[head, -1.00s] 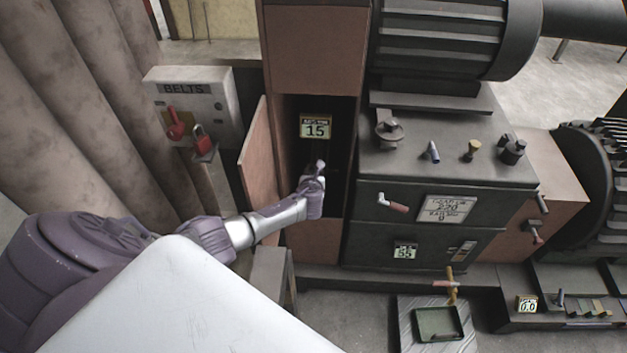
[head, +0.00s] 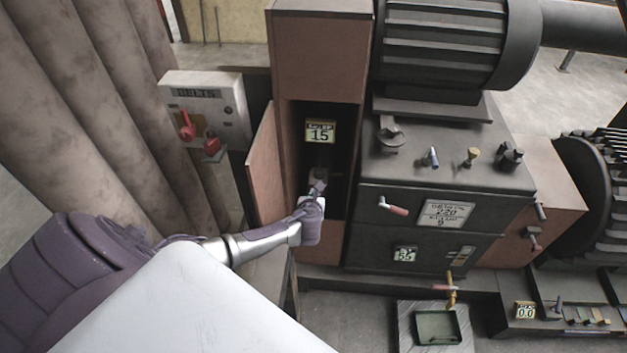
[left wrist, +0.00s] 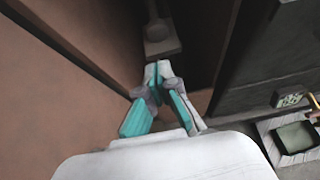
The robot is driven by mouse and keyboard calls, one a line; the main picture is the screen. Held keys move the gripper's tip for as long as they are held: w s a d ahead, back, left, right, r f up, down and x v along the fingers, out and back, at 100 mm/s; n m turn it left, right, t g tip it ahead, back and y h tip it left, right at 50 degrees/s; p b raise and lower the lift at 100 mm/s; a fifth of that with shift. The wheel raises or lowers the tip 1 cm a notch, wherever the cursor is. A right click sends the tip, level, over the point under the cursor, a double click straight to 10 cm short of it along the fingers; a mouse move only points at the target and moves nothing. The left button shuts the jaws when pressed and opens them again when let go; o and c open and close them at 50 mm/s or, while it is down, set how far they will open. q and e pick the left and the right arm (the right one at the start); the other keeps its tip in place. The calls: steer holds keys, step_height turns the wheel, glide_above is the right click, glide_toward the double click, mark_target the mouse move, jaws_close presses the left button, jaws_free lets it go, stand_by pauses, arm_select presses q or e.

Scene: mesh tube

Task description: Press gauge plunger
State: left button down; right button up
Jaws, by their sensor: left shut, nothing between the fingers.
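A gauge display (head: 320,132) reading 15 hangs inside the open brown cabinet. Below it the cabinet interior is dark, and my gripper partly hides what is there. In the left wrist view a grey block with a thin rod (left wrist: 161,40) shows just beyond my fingertips; it may be part of the gauge plunger. My left gripper (head: 318,184) reaches into the cabinet opening below the display. In the left wrist view its fingers (left wrist: 158,70) are closed together and empty, their tips close to the block. I cannot tell whether they touch it. My right gripper is not in view.
The dark machine housing (head: 440,150) with knobs stands to the right. A BELTS box (head: 205,105) with red handles is at the left. A green tray (head: 438,327) lies on the floor.

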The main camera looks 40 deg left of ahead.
arm_select(q)
steer(key=v, duration=0.3)
steer(key=shift+s+d+r, duration=0.15)
steer(key=shift+s+d, duration=0.05)
steer(key=shift+d, duration=0.05)
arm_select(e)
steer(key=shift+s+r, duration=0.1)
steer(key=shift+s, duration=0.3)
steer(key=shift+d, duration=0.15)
arm_select(q)
steer(key=shift+d, duration=0.1)
